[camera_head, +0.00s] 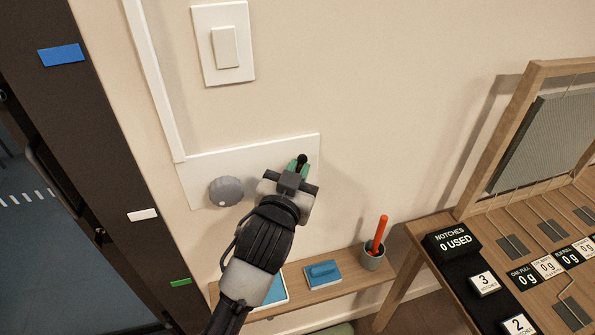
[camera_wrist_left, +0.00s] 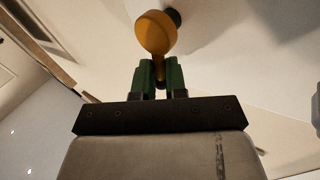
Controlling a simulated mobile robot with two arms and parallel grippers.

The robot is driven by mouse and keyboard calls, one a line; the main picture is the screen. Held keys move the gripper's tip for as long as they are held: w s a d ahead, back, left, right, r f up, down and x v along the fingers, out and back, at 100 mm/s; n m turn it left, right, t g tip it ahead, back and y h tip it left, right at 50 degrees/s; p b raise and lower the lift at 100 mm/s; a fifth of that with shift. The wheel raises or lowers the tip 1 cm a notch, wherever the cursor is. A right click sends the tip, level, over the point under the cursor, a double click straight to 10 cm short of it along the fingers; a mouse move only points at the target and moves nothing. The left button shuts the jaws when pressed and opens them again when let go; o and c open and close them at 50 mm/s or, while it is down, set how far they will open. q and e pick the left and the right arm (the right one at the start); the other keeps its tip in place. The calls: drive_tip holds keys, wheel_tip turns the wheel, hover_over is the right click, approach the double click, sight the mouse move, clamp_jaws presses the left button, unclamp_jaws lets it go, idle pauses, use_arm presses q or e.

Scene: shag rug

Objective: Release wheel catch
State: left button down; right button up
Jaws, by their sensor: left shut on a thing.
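A pale wall panel (camera_head: 200,165) carries a ribbed grey round knob (camera_head: 226,191) with a small white mark. My left gripper (camera_head: 301,165) is at the panel's right part, to the right of the knob. In the left wrist view, its green finger pads (camera_wrist_left: 160,78) are closed on an orange rounded lever (camera_wrist_left: 155,34), with a dark round piece behind it. In the head view my gripper hides most of this lever. I cannot tell whether the lever is the wheel catch. My right gripper is not in view.
A white wall switch (camera_head: 225,47) is above the panel. Below is a wooden shelf (camera_head: 345,287) with a blue block (camera_head: 323,274) and a grey cup (camera_head: 372,260) holding an orange stick. A wooden bench with a "0 USED" notches sign (camera_head: 453,241) stands at right.

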use_arm(q)
drive_tip(key=shift+a+f+n+b, duration=0.15)
drive_tip(key=shift+f+n+b, duration=0.15)
drive_tip(key=shift+n+b, duration=0.25)
drive_tip(key=shift+s+a+r+n+t+b, duration=0.15)
drive_tip(key=shift+a+r+n+t+b, duration=0.1)
drive_tip(key=shift+n+t+b, duration=0.25)
drive_tip(key=c, duration=1.2)
unclamp_jaws()
drive_tip(key=shift+o, duration=0.2)
drive_tip(key=b+v, duration=0.1)
drive_tip(key=v, duration=0.9)
drive_tip(key=shift+s+f, duration=0.2)
drive_tip(key=shift+s, duration=0.15)
